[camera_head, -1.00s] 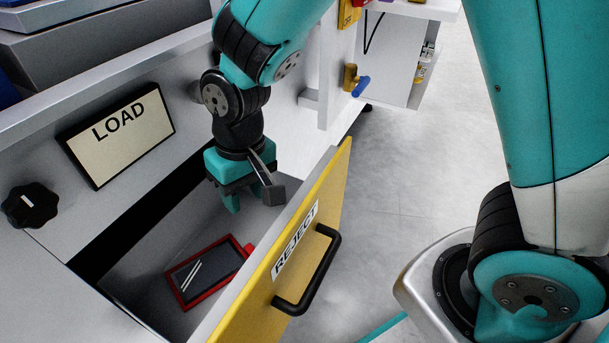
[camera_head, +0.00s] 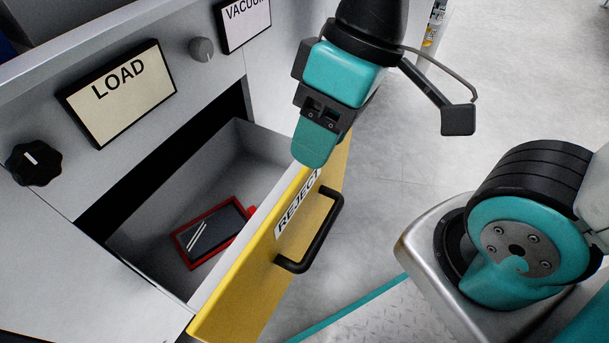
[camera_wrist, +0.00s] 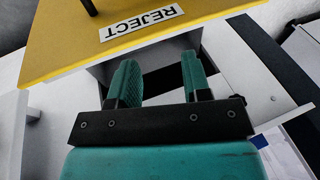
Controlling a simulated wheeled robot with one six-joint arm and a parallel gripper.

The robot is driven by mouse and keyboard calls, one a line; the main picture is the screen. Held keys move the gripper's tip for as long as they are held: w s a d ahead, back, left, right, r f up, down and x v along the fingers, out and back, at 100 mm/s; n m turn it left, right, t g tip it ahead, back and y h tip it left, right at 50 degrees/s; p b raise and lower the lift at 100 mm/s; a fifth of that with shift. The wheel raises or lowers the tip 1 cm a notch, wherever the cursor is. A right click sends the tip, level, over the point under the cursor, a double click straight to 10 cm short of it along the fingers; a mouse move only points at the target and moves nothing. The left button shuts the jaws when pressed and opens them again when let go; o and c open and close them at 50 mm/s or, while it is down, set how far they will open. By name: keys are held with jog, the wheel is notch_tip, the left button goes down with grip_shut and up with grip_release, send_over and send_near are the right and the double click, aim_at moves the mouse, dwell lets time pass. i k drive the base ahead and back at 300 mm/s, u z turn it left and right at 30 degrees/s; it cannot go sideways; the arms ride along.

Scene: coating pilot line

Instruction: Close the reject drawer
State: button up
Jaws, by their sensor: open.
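The reject drawer stands pulled out, with a yellow front (camera_head: 250,292), a REJECT label (camera_head: 297,205) and a black bar handle (camera_head: 318,240). Inside it lies a red-framed dark plate (camera_head: 212,232) on the grey drawer floor. My gripper (camera_head: 318,150) is above the drawer front's top edge near its far end, pointing down. In the wrist view my gripper (camera_wrist: 160,80) has two teal fingers apart with nothing held between them. The yellow front (camera_wrist: 65,45) and REJECT label (camera_wrist: 142,22) also show there, beyond the fingertips. I cannot tell whether the fingers touch the front.
The cabinet face carries a LOAD sign (camera_head: 117,92), a black knob (camera_head: 34,162), a grey knob (camera_head: 202,49) and a VACUUM sign (camera_head: 243,20). The floor (camera_head: 430,130) right of the drawer is clear up to my base.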

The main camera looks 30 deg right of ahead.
aim_at(232, 295)
jog(key=z, duration=0.65)
jog(key=k, duration=0.95)
jog(key=u, duration=0.05)
